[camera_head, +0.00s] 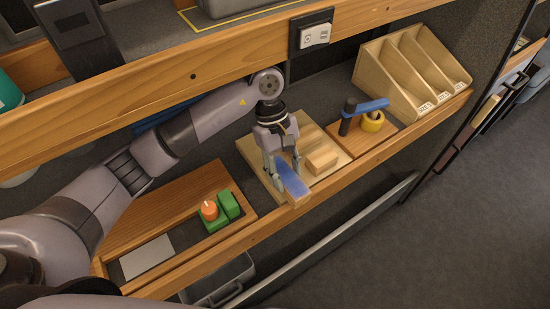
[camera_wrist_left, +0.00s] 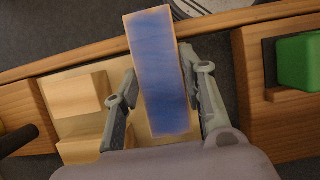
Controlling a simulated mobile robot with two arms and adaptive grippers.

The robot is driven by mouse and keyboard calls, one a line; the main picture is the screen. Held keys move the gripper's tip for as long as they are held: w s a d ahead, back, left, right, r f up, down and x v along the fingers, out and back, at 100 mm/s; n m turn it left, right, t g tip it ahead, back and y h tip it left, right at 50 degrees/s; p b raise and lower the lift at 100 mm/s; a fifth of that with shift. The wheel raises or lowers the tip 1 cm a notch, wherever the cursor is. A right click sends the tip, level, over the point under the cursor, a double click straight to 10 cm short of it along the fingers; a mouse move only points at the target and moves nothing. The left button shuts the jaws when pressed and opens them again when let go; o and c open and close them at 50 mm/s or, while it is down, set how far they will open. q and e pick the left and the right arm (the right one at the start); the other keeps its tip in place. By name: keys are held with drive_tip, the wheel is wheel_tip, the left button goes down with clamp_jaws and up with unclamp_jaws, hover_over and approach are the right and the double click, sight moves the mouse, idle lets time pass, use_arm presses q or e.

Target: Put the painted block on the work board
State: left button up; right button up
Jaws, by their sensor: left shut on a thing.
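The painted block is a long wooden block with a blue face (camera_head: 291,182) and bare wood edges. My left gripper (camera_head: 284,176) is shut on it, with a finger on either side. In the left wrist view, the painted block (camera_wrist_left: 157,60) lies lengthwise between the fingers, its far end reaching over the wooden front rail. The work board (camera_head: 252,148) is a pale wood board under and behind the gripper. The block is over its front edge; I cannot tell whether they touch. A plain wood block (camera_head: 322,158) sits on the board. My right gripper is not in view.
A tray (camera_head: 150,215) with green blocks (camera_head: 228,205) and an orange knob (camera_head: 209,209) is left of the board. To the right are a stand with a blue-handled tool (camera_head: 369,106), yellow tape (camera_head: 373,122) and a wooden sorter (camera_head: 385,75). An upper shelf (camera_head: 190,75) overhangs behind.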

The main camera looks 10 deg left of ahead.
use_arm(q)
drive_tip(key=w+a, duration=0.3)
drive_tip(key=shift+w+a, duration=0.2)
drive_tip(key=shift+s+d+f, duration=0.1)
drive_tip(key=shift+f, duration=0.2)
drive_tip(key=shift+f, duration=0.1)
drive_tip(key=o, duration=1.2)
drive_tip(key=shift+o, duration=0.2)
